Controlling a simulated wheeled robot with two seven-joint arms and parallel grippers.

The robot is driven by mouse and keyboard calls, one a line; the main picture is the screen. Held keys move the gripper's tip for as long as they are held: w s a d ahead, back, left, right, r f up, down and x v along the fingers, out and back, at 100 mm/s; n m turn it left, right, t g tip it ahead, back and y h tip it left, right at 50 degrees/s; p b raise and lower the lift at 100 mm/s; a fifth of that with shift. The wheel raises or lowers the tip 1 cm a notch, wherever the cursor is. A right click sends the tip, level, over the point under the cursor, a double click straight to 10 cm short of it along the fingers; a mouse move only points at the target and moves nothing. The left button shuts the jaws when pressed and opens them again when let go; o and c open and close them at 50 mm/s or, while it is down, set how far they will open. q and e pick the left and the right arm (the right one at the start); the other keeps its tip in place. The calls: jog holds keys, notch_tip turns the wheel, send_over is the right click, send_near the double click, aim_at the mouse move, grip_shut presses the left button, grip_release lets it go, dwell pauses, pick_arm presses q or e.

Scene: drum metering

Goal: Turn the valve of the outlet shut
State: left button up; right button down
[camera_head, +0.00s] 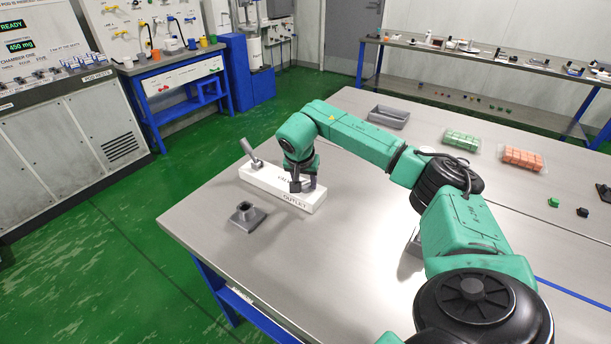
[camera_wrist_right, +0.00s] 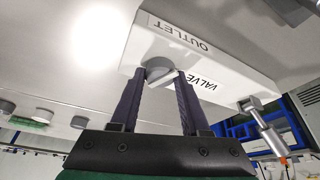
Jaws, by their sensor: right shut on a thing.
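A long white block (camera_head: 260,181) lies on the table, labelled VALVE and OUTLET; it also shows in the right wrist view (camera_wrist_right: 225,75). A grey round knob (camera_wrist_right: 159,68) sits on the block near the OUTLET label. My right gripper (camera_head: 302,187) is over the OUTLET end, shut on this knob with a finger on either side (camera_wrist_right: 165,78). In the head view the gripper mostly hides the knob. A grey lever-like part (camera_head: 251,153) stands tilted at the block's far left end; it also shows in the wrist view (camera_wrist_right: 267,130). My left gripper is out of view.
A grey socket on a square base (camera_head: 246,217) stands near the table's left edge. Behind are a grey tray (camera_head: 388,117), a box of green pieces (camera_head: 461,141) and a box of orange pieces (camera_head: 522,158). The table front around the socket is clear.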

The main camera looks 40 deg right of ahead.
jog(key=m, duration=0.1)
jog(key=m+g+p, duration=0.1)
jog(key=m, duration=0.1)
jog(key=shift+w+r+h, duration=0.15)
jog(key=shift+r+h, duration=0.05)
jog(key=shift+h, duration=0.1)
jog(key=m+g+p, duration=0.1)
jog(key=m, duration=0.2)
jog(key=shift+w+m+h+p, duration=0.1)
jog(key=shift+m+h+p, duration=0.2)
jog(key=shift+p, duration=0.1)
jog(key=m+g, duration=0.1)
jog(key=m, duration=0.1)
jog(key=shift+f+m, duration=0.1)
jog(key=shift+m, duration=0.2)
jog(key=shift+w+m+g, duration=0.15)
jog(key=shift+m+g, duration=0.75)
jog(key=shift+m, duration=1.1)
jog(key=shift+y, duration=0.4)
jog(key=shift+c, duration=1.9)
grip_release()
